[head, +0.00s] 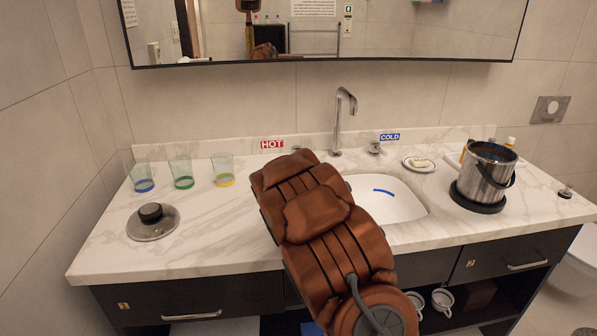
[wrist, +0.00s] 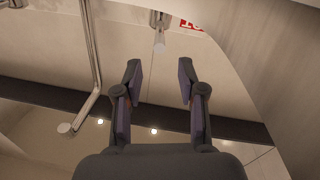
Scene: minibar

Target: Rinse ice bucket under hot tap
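The silver ice bucket (head: 485,178) stands upright on a round black base at the counter's right. Its inside is dark, and its handle hangs at the right. The tall tap (head: 339,120) stands behind the sink (head: 385,200); it also shows at the left in the wrist view (wrist: 92,60). The red HOT label (head: 271,144) is on the backsplash. A small metal tap handle (wrist: 160,38) beside that label (wrist: 190,25) lies ahead of my fingers. My gripper (wrist: 160,75) is open and empty, apart from this handle.
A round lid with black knob (head: 151,222) and several glasses (head: 182,172) stand at left. The COLD label (head: 389,136) is above its handle (head: 375,148). A soap dish (head: 419,164) is left of the bucket. The mirror (head: 400,30) hangs above.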

